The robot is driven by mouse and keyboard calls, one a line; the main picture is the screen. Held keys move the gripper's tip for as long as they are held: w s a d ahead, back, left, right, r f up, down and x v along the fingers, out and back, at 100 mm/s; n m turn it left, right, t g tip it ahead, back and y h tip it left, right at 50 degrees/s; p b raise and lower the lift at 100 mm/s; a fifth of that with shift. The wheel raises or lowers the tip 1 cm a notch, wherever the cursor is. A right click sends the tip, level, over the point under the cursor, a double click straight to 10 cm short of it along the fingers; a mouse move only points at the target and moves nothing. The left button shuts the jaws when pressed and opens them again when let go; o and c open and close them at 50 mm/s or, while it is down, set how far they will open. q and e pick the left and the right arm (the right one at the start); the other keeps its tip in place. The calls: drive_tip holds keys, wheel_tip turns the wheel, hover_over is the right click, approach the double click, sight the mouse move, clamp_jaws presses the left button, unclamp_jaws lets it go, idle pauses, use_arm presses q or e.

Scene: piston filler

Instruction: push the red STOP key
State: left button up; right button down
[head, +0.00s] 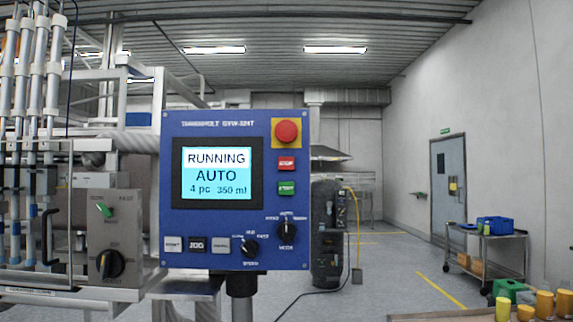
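The blue control panel (222,120) stands upright in the middle of the head view, facing me. The panel's screen (213,173) reads RUNNING, AUTO, 4 pc 350 ml. Nothing covers the STOP key. Neither of my grippers shows in the head view.
Black knobs (287,229) and small keys (197,244) line the panel's lower part. The filler's tubes and a grey box (116,235) stand at left. A cart (487,254) and yellow containers (545,304) are at right. The floor between is mostly open.

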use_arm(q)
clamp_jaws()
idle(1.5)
